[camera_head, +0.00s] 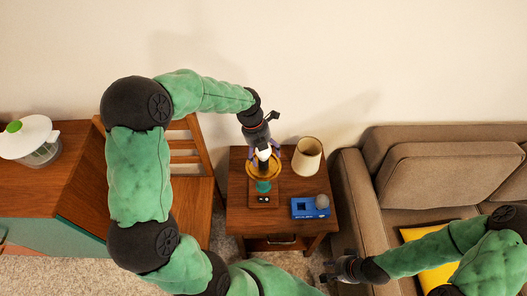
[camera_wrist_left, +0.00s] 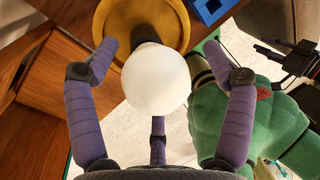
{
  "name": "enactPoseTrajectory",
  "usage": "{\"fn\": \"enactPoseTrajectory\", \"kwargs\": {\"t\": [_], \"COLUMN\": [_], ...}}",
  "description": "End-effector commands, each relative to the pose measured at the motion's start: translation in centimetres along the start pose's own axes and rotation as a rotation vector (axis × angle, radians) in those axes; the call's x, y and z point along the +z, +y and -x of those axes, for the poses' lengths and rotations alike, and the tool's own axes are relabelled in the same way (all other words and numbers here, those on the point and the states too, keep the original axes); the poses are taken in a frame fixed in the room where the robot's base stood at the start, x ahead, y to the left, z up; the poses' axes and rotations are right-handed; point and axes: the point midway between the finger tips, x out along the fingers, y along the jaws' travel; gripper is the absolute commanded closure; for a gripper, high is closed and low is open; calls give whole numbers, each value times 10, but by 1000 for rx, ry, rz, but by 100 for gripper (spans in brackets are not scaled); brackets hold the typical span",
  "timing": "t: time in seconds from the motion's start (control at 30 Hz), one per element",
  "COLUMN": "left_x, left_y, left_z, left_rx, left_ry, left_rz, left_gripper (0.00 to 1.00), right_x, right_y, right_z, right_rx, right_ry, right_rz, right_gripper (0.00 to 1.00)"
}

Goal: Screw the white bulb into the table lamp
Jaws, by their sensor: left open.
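The white bulb (camera_head: 264,154) is over the middle of the table lamp's gold dish (camera_head: 250,172), at the top of the lamp. In the left wrist view the bulb (camera_wrist_left: 157,80) is in front of a dark stem that rises from the gold dish (camera_wrist_left: 112,62). The bulb's lower end is hidden, so its seating cannot be seen. My left gripper (camera_wrist_left: 160,65) is open, its purple fingers spread around the bulb with visible gaps at both sides. My right gripper (camera_head: 326,271) is open and empty, low and to the right of the side table.
On the side table (camera_head: 238,205) stand a beige lampshade (camera_head: 307,156) and a blue box (camera_head: 302,209) with a grey bulb (camera_head: 321,201) on it. A brown sofa (camera_head: 362,205) is at the right, a wooden chair (camera_head: 196,200) at the left.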

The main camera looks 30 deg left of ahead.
Motion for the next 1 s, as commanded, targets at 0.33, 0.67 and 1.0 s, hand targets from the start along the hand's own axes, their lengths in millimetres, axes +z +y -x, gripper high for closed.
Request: {"fn": "enactPoseTrajectory", "kwargs": {"t": [0.33,0.67,1.0], "left_x": [2,2,0], "left_y": [0,0,0], "left_z": [18,82,118], "left_rx": [0,0,0], "left_ry": [-7,-8,-2], "left_rz": [1,1,0], "left_gripper": [18,18,18], "right_x": [0,0,0], "right_y": [0,0,0], "right_z": [0,0,0], "right_rx": [0,0,0], "right_ry": [0,0,0], "right_rz": [0,0,0], "right_gripper": [69,69,69]}}
